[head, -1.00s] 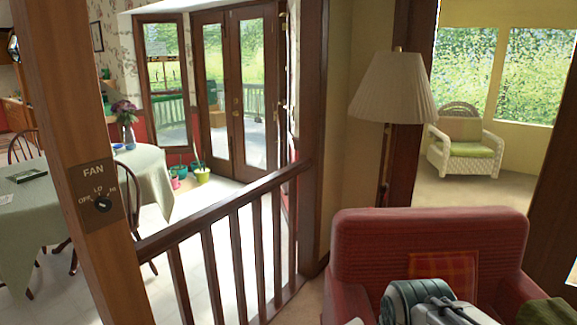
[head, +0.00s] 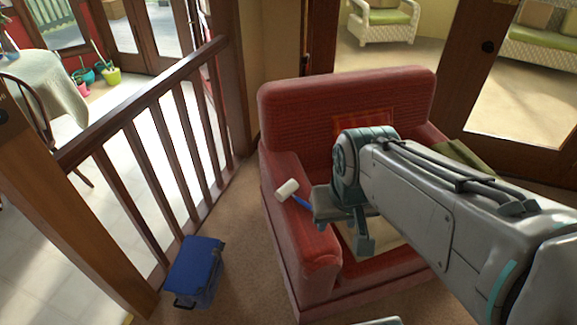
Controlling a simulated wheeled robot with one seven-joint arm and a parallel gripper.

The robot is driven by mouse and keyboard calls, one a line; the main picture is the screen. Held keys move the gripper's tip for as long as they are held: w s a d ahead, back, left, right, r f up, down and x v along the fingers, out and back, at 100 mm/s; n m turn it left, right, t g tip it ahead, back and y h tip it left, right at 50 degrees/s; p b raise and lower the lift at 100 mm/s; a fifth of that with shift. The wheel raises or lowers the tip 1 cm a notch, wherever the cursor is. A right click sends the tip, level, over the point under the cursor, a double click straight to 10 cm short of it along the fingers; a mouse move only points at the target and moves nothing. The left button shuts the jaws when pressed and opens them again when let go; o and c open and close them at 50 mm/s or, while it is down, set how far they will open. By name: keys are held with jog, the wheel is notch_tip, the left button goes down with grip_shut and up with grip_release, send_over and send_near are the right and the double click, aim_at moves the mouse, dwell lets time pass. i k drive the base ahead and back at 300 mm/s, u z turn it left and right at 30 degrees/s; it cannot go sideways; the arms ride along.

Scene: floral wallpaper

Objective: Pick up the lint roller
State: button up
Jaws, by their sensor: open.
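The lint roller, with a white roll (head: 287,190) and a blue handle, lies on the left armrest of the red armchair (head: 340,115). The end of its handle reaches toward my gripper and is partly hidden behind it. My gripper (head: 344,233) is open, its fingers pointing down over the seat just right of that armrest. It looks empty, and I cannot tell whether a finger touches the handle.
A blue box (head: 196,270) stands on the carpet left of the chair. A brown wooden railing (head: 145,105) runs along the left. A dark green cloth (head: 468,157) lies over the right armrest. Carpet between box and chair is clear.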

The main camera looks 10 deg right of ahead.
aim_at(290, 186)
jog(key=k, duration=1.25)
jog(key=z, duration=0.65)
jog(key=i, duration=1.9)
jog(key=u, duration=0.85)
